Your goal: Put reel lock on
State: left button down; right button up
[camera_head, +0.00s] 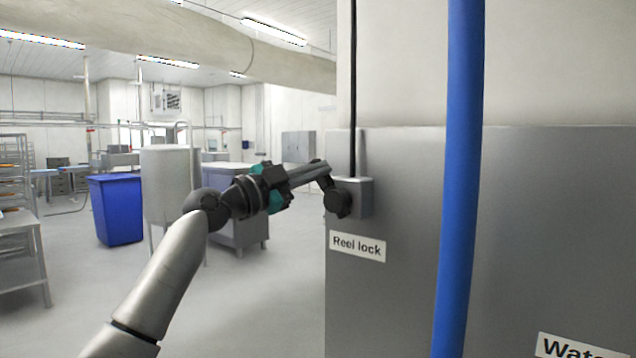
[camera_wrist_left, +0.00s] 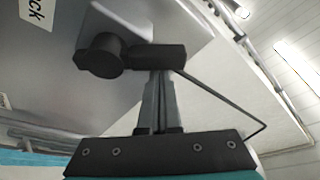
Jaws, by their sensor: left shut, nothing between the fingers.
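The reel lock is a small grey box (camera_head: 358,190) on the steel wall panel, above a white "Reel lock" label (camera_head: 358,248). It has a round black knob (camera_head: 337,203) with a short black lever (camera_head: 322,173) pointing up from it. In the left wrist view the knob (camera_wrist_left: 103,55) and lever (camera_wrist_left: 158,57) lie just beyond my fingertips. My left gripper (camera_head: 326,168) is shut and empty, its tips at the lever. They look in contact with it or very near; I cannot tell which. My right gripper is not in view.
A thick blue hose (camera_head: 460,180) hangs in front of the panel (camera_head: 400,290), right of the lock. A thin black cable (camera_head: 353,80) runs up from the box. A blue bin (camera_head: 117,210) and a grey tank (camera_head: 170,185) stand at left. The floor (camera_head: 270,310) left of the panel is clear.

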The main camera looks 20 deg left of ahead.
pick_arm(q)
jog(key=shift+w+a+f+n+t+y+b, duration=0.25)
jog(key=shift+a+f+n+t+y+b, duration=0.4)
jog(key=shift+n, duration=1.2)
jog(key=shift+w+a+f+n+t+y+b, duration=0.2)
jog(key=shift+a+f+n+t+y+b, duration=0.4)
jog(key=shift+n, duration=1.2)
jog(key=shift+w+a+f+n+t+y+b, duration=0.35)
jog(key=shift+f+n, duration=0.45)
jog(key=shift+n, duration=1.05)
jog(key=shift+s, duration=0.1)
jog(key=shift+r, duration=0.15)
